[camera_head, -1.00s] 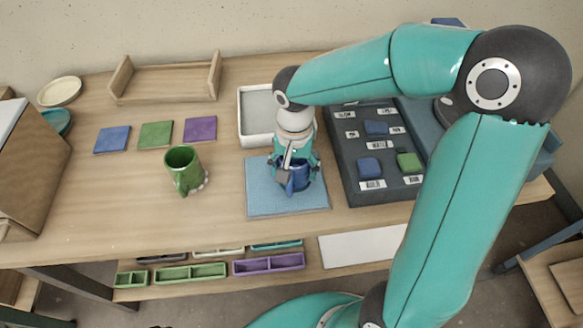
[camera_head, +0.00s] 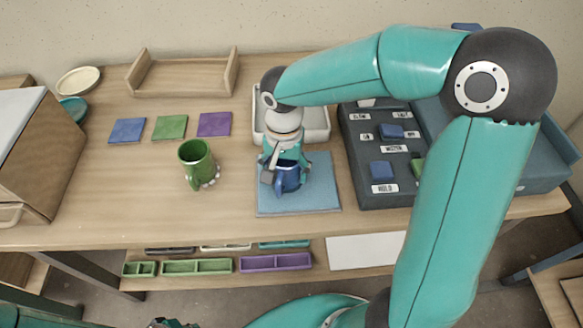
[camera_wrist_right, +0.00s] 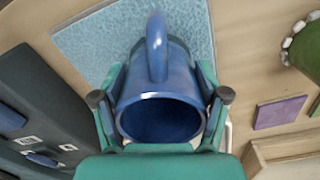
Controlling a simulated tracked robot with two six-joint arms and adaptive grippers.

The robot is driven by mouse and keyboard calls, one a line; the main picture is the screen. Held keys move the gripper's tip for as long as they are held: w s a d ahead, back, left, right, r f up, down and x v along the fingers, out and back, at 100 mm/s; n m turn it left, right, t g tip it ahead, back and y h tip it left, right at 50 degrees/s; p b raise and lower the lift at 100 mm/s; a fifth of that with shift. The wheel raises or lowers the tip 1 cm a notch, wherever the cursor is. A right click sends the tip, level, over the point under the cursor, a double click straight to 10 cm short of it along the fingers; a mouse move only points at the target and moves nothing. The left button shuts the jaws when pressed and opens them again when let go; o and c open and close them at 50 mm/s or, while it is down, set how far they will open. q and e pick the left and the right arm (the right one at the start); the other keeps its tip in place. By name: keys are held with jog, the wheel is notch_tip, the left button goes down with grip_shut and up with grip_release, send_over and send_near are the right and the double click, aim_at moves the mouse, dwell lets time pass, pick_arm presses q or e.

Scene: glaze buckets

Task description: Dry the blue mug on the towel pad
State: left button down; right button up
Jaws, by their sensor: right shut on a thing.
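The blue mug (camera_head: 290,179) is over the left part of the light-blue towel pad (camera_head: 322,190) in the head view. My right gripper (camera_head: 285,170) is shut on the mug from above. In the right wrist view the mug (camera_wrist_right: 160,110) sits between both fingers of the gripper (camera_wrist_right: 160,105), its open mouth facing the camera and its handle toward the pad (camera_wrist_right: 95,45). I cannot tell whether the mug touches the pad. Only a bit of my left gripper (camera_head: 172,323) shows at the bottom edge of the head view.
A green mug (camera_head: 197,160) with pale beads at its base stands left of the pad. Blue, green and purple tiles (camera_head: 170,127) lie behind it. A white tray (camera_head: 318,136) is behind the pad, and a dark labelled panel (camera_head: 400,170) is to the right. Bare table lies at front left.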

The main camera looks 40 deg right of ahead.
jog(key=shift+s+d, duration=0.3)
jog(key=shift+d, duration=0.2)
jog(key=shift+s+d, duration=0.3)
jog(key=shift+d, duration=0.2)
jog(key=shift+s+d+b, duration=0.2)
jog(key=shift+s+d, duration=0.15)
jog(key=shift+d, duration=0.2)
jog(key=shift+s+d+b, duration=0.15)
jog(key=shift+s+d, duration=0.15)
jog(key=shift+d, duration=0.2)
notch_tip(320, 180, up, 8)
jog(key=p, duration=0.6)
dwell(0.4)
